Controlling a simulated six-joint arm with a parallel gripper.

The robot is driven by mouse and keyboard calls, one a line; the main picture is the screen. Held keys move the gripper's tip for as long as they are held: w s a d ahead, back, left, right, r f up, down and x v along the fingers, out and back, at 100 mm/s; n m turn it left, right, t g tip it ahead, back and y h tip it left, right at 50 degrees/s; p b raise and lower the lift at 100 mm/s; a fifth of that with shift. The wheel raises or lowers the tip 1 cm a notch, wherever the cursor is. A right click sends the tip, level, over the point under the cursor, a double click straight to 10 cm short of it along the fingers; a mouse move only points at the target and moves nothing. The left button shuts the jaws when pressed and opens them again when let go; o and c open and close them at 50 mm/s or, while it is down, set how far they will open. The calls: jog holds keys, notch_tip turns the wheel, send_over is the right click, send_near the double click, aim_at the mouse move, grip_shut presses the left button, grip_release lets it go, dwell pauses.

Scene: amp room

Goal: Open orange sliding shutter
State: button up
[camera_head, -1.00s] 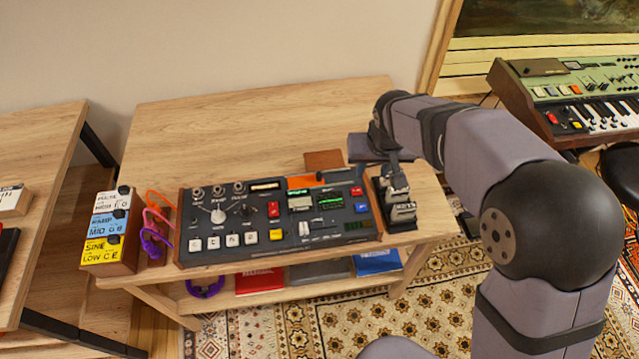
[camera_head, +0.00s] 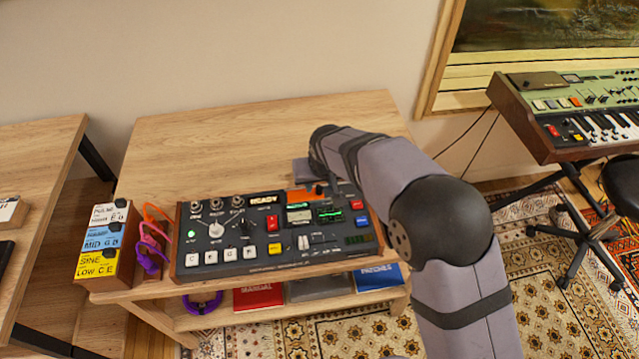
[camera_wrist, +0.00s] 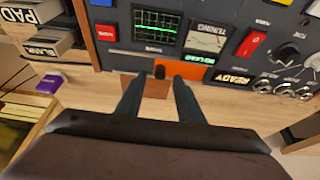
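The orange sliding shutter (camera_head: 301,196) is a flat strip at the back edge of the dark console (camera_head: 215,258), right of the lit READY display. In the wrist view the orange shutter (camera_wrist: 186,71) lies just beyond my fingertips, with a small dark knob at its left end (camera_wrist: 160,72). My gripper (camera_wrist: 160,77) is open, its two dark fingers apart. The knob appears between the fingertips in the picture; I cannot tell whether they touch it. In the head view my arm hides most of the gripper.
A screen with green traces (camera_wrist: 156,27) and a red rocker switch (camera_wrist: 252,42) are close by on the panel. A brown piece (camera_wrist: 157,89) sits behind the console edge. The table behind is clear.

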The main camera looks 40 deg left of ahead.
jog(key=shift+x, duration=1.15)
grip_shut()
jog(key=w+d, duration=0.5)
jog(key=shift+p, duration=0.3)
grip_release()
